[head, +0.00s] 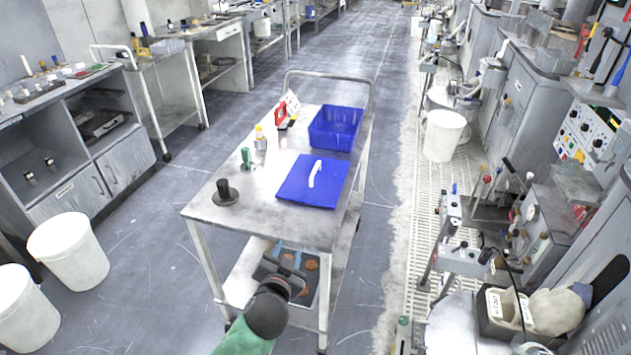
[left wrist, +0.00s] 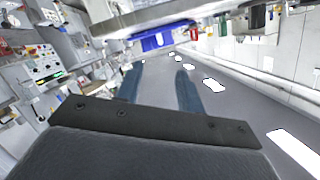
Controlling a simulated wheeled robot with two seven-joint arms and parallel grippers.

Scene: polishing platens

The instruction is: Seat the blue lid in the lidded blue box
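The blue lid (head: 312,182) lies flat on the steel cart's top, with a white handle across its middle. The open blue box (head: 336,128) stands just behind it on the cart, apart from the lid, and looks empty. My left gripper (head: 290,262) is in front of the cart, nearer to me than the lid and low in the picture. In the left wrist view its two fingers (left wrist: 160,75) stand apart with nothing between them. A blue thing (left wrist: 152,42) shows beyond them; I cannot tell whether it is box or lid. My right gripper is not in view.
The cart top (head: 245,205) also carries a black round-based piece (head: 225,192), a green-topped item (head: 246,158), a bottle (head: 260,138) and a red-and-white item (head: 287,110). A grey tray (head: 262,270) sits on the lower shelf. White buckets (head: 68,250) stand at left; machines line the right.

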